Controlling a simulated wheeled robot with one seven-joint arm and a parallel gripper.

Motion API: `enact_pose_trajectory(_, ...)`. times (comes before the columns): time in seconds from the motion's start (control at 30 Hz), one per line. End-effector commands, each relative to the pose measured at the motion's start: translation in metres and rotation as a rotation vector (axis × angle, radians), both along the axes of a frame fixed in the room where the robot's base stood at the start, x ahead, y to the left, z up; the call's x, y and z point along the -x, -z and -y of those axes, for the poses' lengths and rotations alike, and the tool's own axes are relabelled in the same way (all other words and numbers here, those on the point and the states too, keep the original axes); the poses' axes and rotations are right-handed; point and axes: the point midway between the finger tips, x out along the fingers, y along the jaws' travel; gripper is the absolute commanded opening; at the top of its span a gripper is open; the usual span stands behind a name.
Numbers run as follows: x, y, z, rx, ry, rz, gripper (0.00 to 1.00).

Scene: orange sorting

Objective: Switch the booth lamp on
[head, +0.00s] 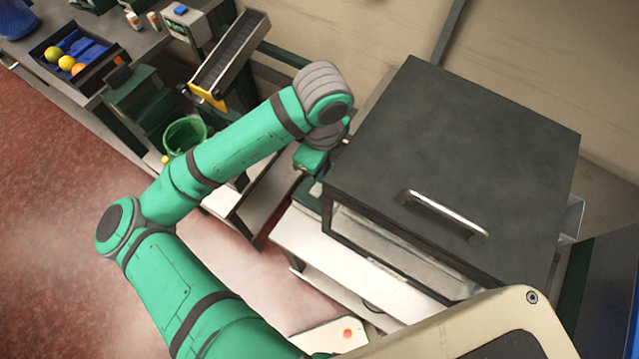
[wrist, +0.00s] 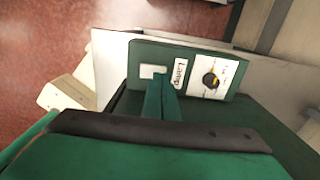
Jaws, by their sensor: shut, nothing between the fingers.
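The booth (head: 470,130) is a dark box with a metal handle, on a white bench at the right in the head view. In the wrist view a green panel (wrist: 140,55) carries a white switch (wrist: 152,71), a label reading "Lamp" (wrist: 180,72) and a black dial on a white plate (wrist: 211,79). My gripper (wrist: 161,84) is shut and empty, its tips at the lower edge of the switch in the picture. I cannot tell whether they touch it. In the head view my gripper (head: 312,160) is beside the booth's left side, partly hidden by my arm. The lamp itself is not visible.
A tray with fruit (head: 62,53), a sloping chute (head: 232,55) and a green bucket (head: 185,134) stand at the upper left in the head view. Red floor is open at the left.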

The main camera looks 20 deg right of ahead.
Motion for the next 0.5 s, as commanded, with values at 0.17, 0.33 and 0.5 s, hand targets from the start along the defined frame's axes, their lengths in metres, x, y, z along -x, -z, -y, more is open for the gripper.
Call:
enact_pose_trajectory(0.17,0.0,-0.012,0.0,0.0,-0.001,0.001,0.0)
enact_pose_trajectory(0.33,0.0,-0.024,0.0,0.0,0.0,0.002,0.0)
enact_pose_trajectory(0.5,-0.001,-0.036,0.0,0.0,-0.001,0.002,0.0)
